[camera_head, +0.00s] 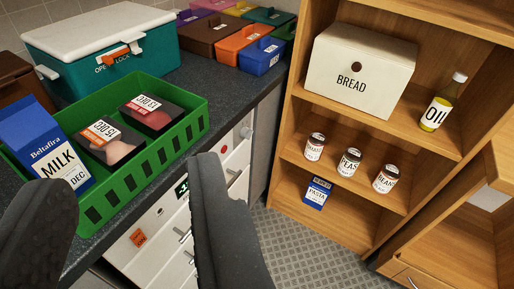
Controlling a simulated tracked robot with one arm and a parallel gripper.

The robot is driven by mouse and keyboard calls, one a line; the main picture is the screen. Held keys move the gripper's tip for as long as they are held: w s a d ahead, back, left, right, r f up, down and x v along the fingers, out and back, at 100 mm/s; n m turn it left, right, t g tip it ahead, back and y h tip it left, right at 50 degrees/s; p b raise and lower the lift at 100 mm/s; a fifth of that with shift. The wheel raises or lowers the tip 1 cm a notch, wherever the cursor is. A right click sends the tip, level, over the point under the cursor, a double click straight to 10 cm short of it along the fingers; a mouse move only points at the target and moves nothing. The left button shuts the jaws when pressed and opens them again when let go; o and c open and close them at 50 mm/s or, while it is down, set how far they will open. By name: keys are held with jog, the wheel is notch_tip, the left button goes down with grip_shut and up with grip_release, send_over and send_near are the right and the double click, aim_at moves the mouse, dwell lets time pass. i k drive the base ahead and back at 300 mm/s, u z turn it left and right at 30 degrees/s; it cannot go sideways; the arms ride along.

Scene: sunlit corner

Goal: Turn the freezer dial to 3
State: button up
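The right finger hides part of the white fronts.
On the counter (221,88) are a green crate (152,178) with a milk carton (45,150) and two packs, a teal cooler (101,59) and several coloured boxes. A wooden shelf (290,110) with a bread box (358,70) stands right. Tiled floor (300,240) is clear between.

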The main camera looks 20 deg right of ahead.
aim_at(246, 133)
jog(key=k, duration=1.1)
jog(key=z, duration=0.6)
jog(key=i, duration=0.7)
jog(key=z, duration=0.5)
jog(key=i, duration=1.45)
jog(key=u, duration=0.8)
